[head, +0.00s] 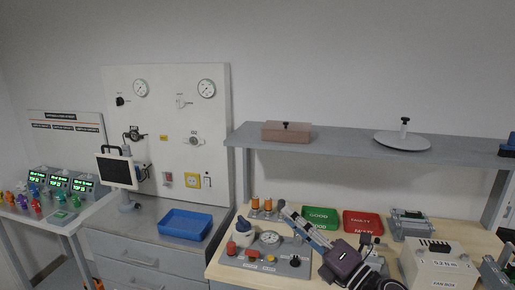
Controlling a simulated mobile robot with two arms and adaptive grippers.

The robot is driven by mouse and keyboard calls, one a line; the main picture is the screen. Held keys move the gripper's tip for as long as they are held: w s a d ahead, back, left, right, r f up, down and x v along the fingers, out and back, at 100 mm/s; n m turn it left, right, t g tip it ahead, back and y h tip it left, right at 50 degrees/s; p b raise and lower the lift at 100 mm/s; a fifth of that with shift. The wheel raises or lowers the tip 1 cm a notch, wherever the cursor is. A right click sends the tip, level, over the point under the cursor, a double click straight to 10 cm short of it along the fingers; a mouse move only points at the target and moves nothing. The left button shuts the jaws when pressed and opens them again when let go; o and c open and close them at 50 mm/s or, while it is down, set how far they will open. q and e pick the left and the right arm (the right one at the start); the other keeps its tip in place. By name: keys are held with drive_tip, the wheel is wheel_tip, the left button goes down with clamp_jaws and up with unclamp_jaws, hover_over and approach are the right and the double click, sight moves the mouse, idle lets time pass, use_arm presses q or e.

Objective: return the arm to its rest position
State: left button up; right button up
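My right gripper (346,261) is low in the head view, right of centre, over the front part of the wooden bench. Its dark body is in front of the green and red trays in the picture. A pale grey-blue length runs from it up and left toward the grey gauge box (268,262). I cannot make out the fingertips well enough to tell whether they are open or shut, and nothing clearly shows as held. My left gripper is not in view.
The wooden bench (222,272) holds a green tray (320,214), a red tray (361,219) and a white fan box (436,268). A grey shelf (345,142) hangs above. A blue tray (186,224) sits on the drawer cabinet. A monitor (116,171) stands left.

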drive_tip(key=s+d+f+m+g+h, duration=0.1)
drive_tip(key=s+d+f+m+h, duration=0.35)
drive_tip(key=f+m, duration=0.3)
drive_tip(key=s+d+f+m+g+h, duration=0.1)
drive_tip(key=s+d+f+m+h, duration=0.25)
drive_tip(key=f+m+h, duration=0.35)
drive_tip(key=s+d+f+m+h, duration=0.35)
drive_tip(key=d+f+m, duration=0.2)
drive_tip(key=m, duration=0.35)
drive_tip(key=s+a+f+m+g+y, duration=0.1)
drive_tip(key=s+f+m+g, duration=0.35)
drive_tip(key=s, duration=0.85)
drive_tip(key=s+a+f+m+g+y, duration=0.1)
drive_tip(key=s+f+m+g, duration=0.1)
drive_tip(key=s+f+g, duration=0.75)
drive_tip(key=s+f+t, duration=0.1)
drive_tip(key=s+f, duration=0.2)
drive_tip(key=f, duration=1)
drive_tip(key=s+f+t, duration=0.2)
drive_tip(key=f, duration=1.1)
drive_tip(key=s+d+f+g, duration=0.1)
drive_tip(key=s+d+f, duration=0.2)
drive_tip(key=s+f, duration=1.2)
drive_tip(key=shift+s+g+h, duration=0.3)
drive_tip(key=shift+s, duration=0.75)
